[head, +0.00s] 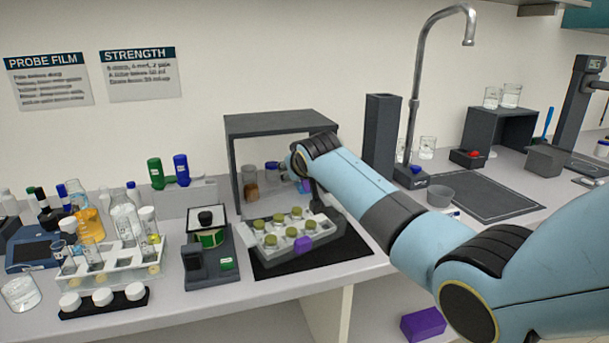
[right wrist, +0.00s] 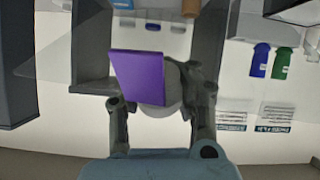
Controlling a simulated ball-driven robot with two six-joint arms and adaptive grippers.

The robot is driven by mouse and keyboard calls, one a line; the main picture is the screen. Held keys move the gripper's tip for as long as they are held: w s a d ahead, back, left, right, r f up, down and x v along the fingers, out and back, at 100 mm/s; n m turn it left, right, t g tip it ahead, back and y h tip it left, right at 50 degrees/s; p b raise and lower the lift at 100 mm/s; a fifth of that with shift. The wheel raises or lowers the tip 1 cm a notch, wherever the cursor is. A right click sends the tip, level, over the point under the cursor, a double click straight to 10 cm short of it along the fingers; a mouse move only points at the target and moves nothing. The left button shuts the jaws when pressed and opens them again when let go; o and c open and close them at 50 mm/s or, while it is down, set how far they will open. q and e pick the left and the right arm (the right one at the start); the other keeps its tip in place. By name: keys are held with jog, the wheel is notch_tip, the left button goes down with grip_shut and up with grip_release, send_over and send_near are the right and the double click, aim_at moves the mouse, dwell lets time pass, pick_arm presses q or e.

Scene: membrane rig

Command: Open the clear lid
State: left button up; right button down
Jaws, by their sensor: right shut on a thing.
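My right gripper (head: 307,182) is in front of the grey open-fronted frame, above the back of a pale rack. In the right wrist view the gripper (right wrist: 160,105) is shut on a purple tab (right wrist: 138,78). The purple tab also shows beside the gripper in the head view (head: 306,186). A faint see-through sheet, likely the clear lid (right wrist: 55,60), shows left of the tab; I cannot tell how it joins the tab. The rack (head: 262,252) holds several olive-capped pieces, and a second purple piece (head: 303,244) is at its front. My left gripper is out of view.
The grey frame (head: 232,165) stands behind the rack on a dark mat (head: 350,246). A small dark device (head: 208,270) stands left of the rack. A tall dark column (head: 378,145) and a tap (head: 420,85) stand to the right. A tube rack (head: 110,265) stands farther left.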

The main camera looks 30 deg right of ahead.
jog(key=w+g, duration=0.1)
jog(key=w+r+g, duration=0.1)
jog(key=w+g, duration=0.1)
jog(key=w, duration=0.1)
jog(key=shift+a+r, duration=0.15)
jog(key=shift+r, duration=0.1)
jog(key=shift+w, duration=1.05)
jog(key=shift+s+r, duration=0.1)
jog(key=c, duration=0.9)
grip_release()
jog(key=shift+s, duration=0.1)
jog(key=v, duration=1.2)
